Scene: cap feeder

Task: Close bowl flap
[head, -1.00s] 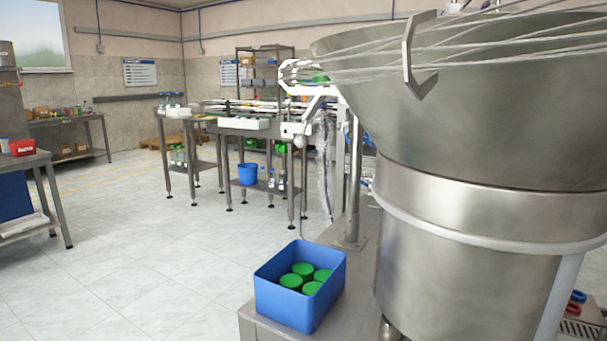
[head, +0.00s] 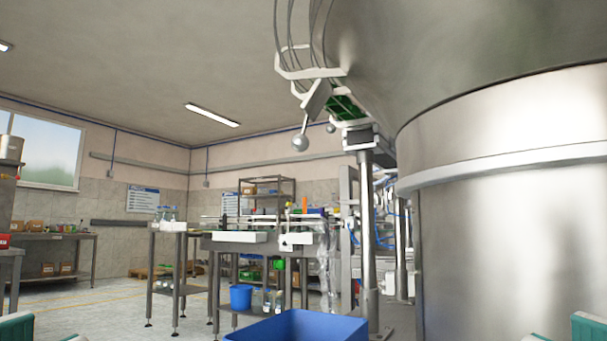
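The steel feeder bowl (head: 470,60) fills the upper right of the head view, seen from low down. The flap is tilted beside an outlet where green (head: 343,108) shows. I cannot tell from here exactly how far it stands open. Neither gripper shows; only teal and white parts, likely mine, show at the bottom corners.
A blue bin (head: 300,327) is at the bottom centre, its contents hidden. A steel post (head: 368,240) stands left of the bowl's base. Metal tables with a conveyor (head: 240,237) stand behind. Open floor (head: 110,318) lies to the left.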

